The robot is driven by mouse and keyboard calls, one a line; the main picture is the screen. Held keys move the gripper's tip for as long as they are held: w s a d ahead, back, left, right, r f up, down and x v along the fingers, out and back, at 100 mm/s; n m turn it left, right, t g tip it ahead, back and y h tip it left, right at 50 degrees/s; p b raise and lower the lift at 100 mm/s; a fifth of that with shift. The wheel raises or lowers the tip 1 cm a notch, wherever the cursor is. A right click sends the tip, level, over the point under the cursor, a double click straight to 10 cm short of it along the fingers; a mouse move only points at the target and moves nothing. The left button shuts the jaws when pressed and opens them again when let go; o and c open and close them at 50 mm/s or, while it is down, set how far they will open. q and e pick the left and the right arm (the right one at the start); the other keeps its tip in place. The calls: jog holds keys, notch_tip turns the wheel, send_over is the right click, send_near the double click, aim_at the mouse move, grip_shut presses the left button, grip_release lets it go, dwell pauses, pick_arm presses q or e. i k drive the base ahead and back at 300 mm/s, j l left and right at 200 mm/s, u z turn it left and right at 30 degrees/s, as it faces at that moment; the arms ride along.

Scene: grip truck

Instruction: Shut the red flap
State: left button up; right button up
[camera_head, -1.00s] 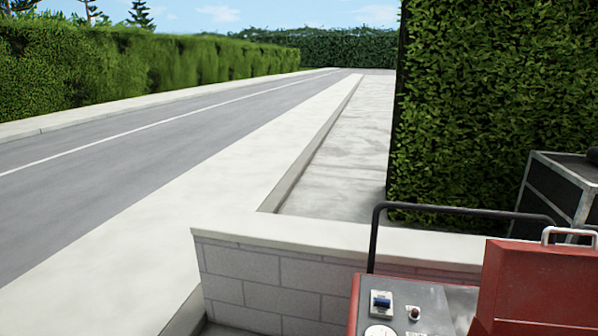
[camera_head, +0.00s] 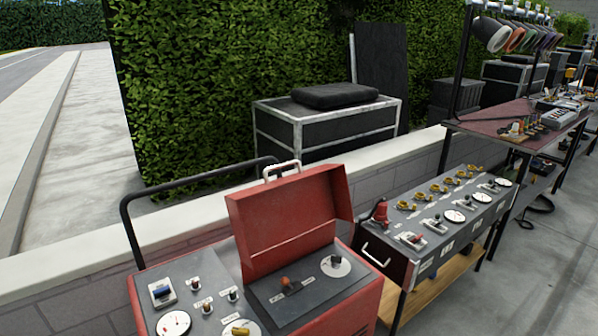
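The red flap (camera_head: 290,215) stands open on top of a red machine (camera_head: 362,312) at the lower middle of the head view. It is raised and tilted back, with a white handle (camera_head: 283,170) on its far upper edge. Under it a dark panel (camera_head: 315,284) with an orange-tipped lever and a white dial lies uncovered. To the left is a grey control panel with a blue switch (camera_head: 161,292), small knobs and a dial. Neither of my grippers shows in the view.
A black rail (camera_head: 131,235) rises at the machine's left rear. A low wall (camera_head: 80,245) runs behind. A second console (camera_head: 440,222) with dials and yellow fittings stands close on the right.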

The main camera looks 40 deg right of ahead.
aim_at(263, 217)
jog(key=z, duration=1.2)
jog(key=i+z, duration=0.1)
